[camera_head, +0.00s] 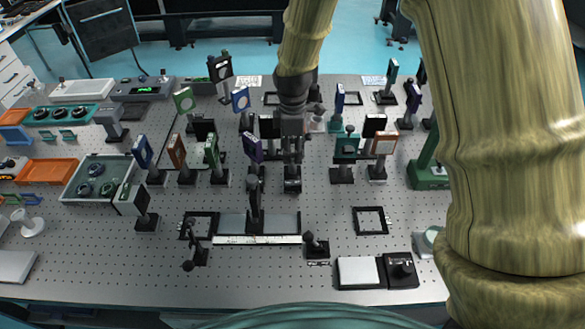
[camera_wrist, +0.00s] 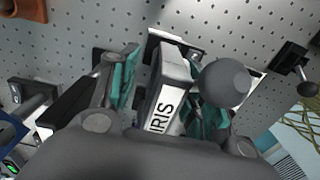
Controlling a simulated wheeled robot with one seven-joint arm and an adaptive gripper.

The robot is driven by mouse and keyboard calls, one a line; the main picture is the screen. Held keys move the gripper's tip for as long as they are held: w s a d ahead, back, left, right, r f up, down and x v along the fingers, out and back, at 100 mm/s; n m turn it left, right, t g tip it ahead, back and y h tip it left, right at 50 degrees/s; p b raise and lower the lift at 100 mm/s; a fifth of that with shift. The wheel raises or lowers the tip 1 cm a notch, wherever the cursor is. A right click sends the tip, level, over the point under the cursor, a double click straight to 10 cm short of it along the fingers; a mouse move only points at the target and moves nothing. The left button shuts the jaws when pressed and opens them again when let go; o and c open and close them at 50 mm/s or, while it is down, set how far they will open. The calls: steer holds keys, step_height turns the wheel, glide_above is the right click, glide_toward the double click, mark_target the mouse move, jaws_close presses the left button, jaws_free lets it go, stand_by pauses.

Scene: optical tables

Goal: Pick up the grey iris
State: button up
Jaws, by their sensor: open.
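The grey iris (camera_wrist: 167,92) is a pale grey upright block with "IRIS" lettered on its top edge in the wrist view. A round dark grey knob (camera_wrist: 224,82) sits close against its right side. My gripper (camera_wrist: 170,96) is open, with one teal-padded finger on each side of the iris. Whether either pad touches it cannot be told. In the head view my gripper (camera_head: 292,148) points down over the middle of the table and hides most of the iris; a dark base (camera_head: 292,186) shows beneath it.
The perforated optical table (camera_head: 330,265) is crowded. A purple-framed mount (camera_head: 253,149) stands just left of my gripper, with a green-framed mount (camera_head: 211,150) farther left. A dark post (camera_head: 255,205) stands in front. The front strip has free room.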

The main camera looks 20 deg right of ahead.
steer(key=shift+f, duration=0.5)
jaws_close()
